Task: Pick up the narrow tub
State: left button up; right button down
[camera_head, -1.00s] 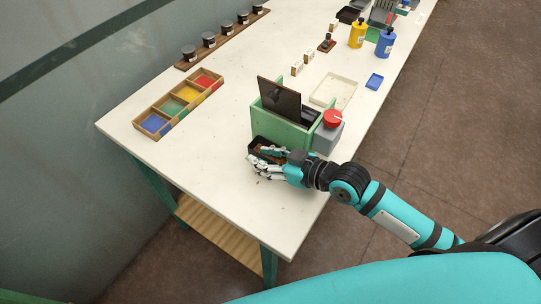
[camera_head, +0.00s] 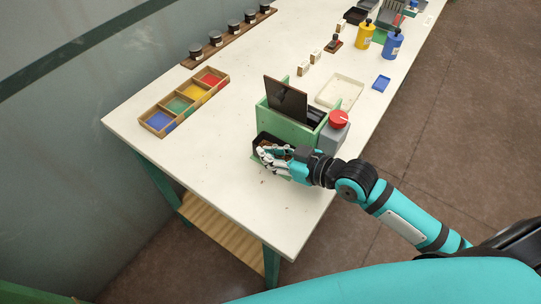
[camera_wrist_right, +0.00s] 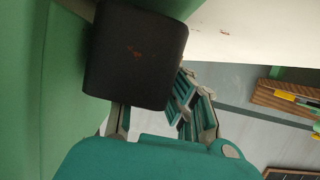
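The narrow tub (camera_head: 259,141) is small, dark and open-topped, and stands against the near side of the green box. Brown contents seem to show inside it. In the right wrist view its dark wall (camera_wrist_right: 135,55) fills the upper left. My right gripper (camera_head: 268,158) is at the tub's near side, its fingers over or against it. In the wrist view one finger runs up behind the tub and the others (camera_wrist_right: 190,105) lie close at its right edge. The exact contact is hidden, so I cannot tell whether they grip it. My left gripper is not in view.
The green box (camera_head: 288,130) with a raised dark lid (camera_head: 286,98) stands right behind the tub. A grey block with a red button (camera_head: 339,118) is beside it. A colored sorting tray (camera_head: 185,103) lies left. The table's front left (camera_head: 215,175) is clear.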

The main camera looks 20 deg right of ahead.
jog(key=shift+s+d+r, duration=0.15)
jog(key=shift+s+r, duration=0.05)
jog(key=shift+r, duration=0.85)
jog(key=s+d, duration=0.2)
jog(key=s, duration=0.2)
jog(key=s+d+r, duration=0.1)
jog(key=s+d, duration=0.1)
jog(key=s, duration=0.2)
jog(key=s+d+b, duration=0.1)
jog(key=s+d, duration=0.2)
jog(key=s, duration=0.1)
jog(key=shift+d+r, duration=0.1)
jog(key=shift+r, duration=0.05)
jog(key=shift+s+d+r, duration=0.1)
jog(key=shift+s+d, duration=0.3)
jog(key=shift+s, duration=0.25)
